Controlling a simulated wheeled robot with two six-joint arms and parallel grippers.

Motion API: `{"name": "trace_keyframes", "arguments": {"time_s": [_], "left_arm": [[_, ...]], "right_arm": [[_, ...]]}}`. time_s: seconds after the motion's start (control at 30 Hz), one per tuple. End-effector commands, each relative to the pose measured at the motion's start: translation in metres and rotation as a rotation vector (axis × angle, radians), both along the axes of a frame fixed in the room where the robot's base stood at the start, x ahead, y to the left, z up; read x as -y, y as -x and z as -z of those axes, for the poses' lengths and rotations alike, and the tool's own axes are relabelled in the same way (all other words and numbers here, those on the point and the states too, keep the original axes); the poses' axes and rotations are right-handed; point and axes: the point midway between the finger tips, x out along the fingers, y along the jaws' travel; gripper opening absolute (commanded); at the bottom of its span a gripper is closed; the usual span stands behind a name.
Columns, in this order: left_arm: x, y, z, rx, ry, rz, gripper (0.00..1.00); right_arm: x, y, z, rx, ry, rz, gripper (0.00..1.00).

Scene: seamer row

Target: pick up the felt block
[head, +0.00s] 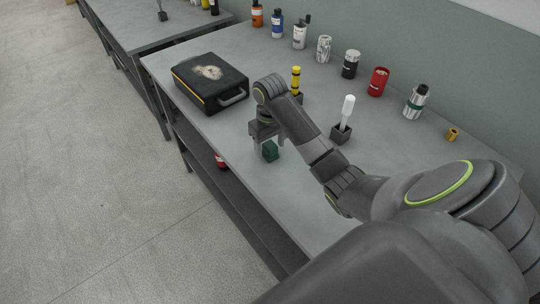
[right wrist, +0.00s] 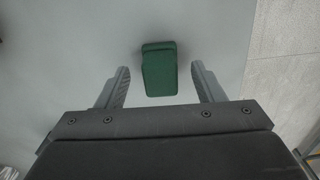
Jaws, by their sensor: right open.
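The felt block is a small dark green block (head: 270,151) on the grey table, near its front edge. In the right wrist view the green block (right wrist: 159,70) lies at the upper middle, in line with the gap between my fingers and partly beyond their tips. My right gripper (head: 268,150) is open, with its fingers pointing down at the block. In the right wrist view its two fingers (right wrist: 160,76) stand apart on either side, with clear space between each finger and the block. My left gripper does not show.
A black case (head: 209,88) lies left of my right gripper. Behind it are a yellow item (head: 296,79) in a holder and a white-handled tool (head: 346,112) in a dark block (head: 341,134). Several bottles and cans line the wall. The table's front edge is close.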

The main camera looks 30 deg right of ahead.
Motion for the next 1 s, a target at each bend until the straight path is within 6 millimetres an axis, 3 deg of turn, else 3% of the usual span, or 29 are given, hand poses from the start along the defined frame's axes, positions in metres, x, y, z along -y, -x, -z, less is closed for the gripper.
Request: {"name": "trace_keyframes", "arguments": {"time_s": [0.1, 0.33, 0.7, 1.0], "left_arm": [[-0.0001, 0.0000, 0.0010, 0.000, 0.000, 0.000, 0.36], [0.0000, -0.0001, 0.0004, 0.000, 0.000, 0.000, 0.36], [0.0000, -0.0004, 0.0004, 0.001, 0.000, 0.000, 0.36], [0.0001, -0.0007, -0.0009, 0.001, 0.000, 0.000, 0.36]], "right_arm": [[-0.0008, 0.0011, 0.0132, -0.004, -0.002, -0.001, 0.62], [-0.0006, 0.0010, 0.0136, -0.003, -0.001, 0.000, 0.60], [-0.0006, 0.0009, 0.0133, -0.003, -0.001, 0.000, 0.14], [-0.0005, 0.0006, 0.0099, -0.002, -0.001, 0.000, 0.14]]}}
